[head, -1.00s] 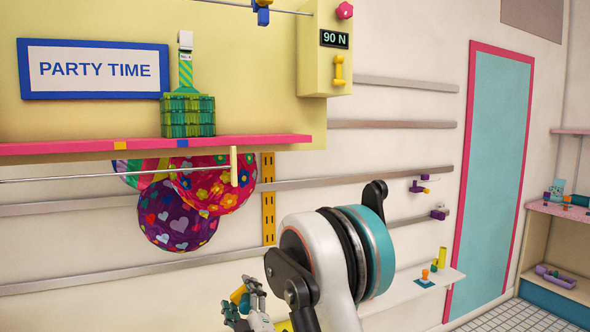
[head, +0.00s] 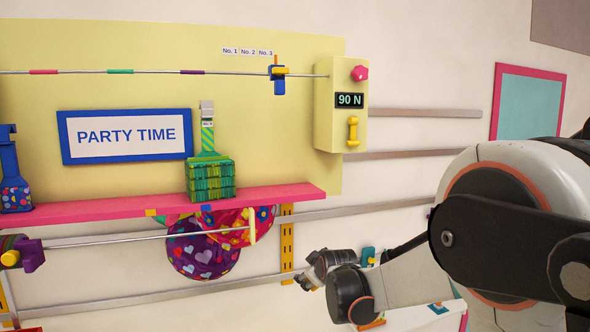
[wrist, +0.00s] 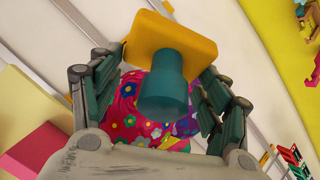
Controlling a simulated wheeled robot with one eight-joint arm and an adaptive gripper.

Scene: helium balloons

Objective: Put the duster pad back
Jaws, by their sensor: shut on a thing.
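The duster pad (wrist: 170,48) is a yellow block with a round teal handle (wrist: 163,85). In the head view my gripper (head: 306,281) is small and turned away, to the right of the balloons and below the pink shelf. The pad cannot be made out clearly there. A white ledge (head: 412,319) at the lower right is partly hidden by my arm; a small teal patch (head: 440,308) shows on it.
Patterned balloons (head: 203,249) hang under the pink shelf (head: 275,195) behind a thin rod (head: 150,237).

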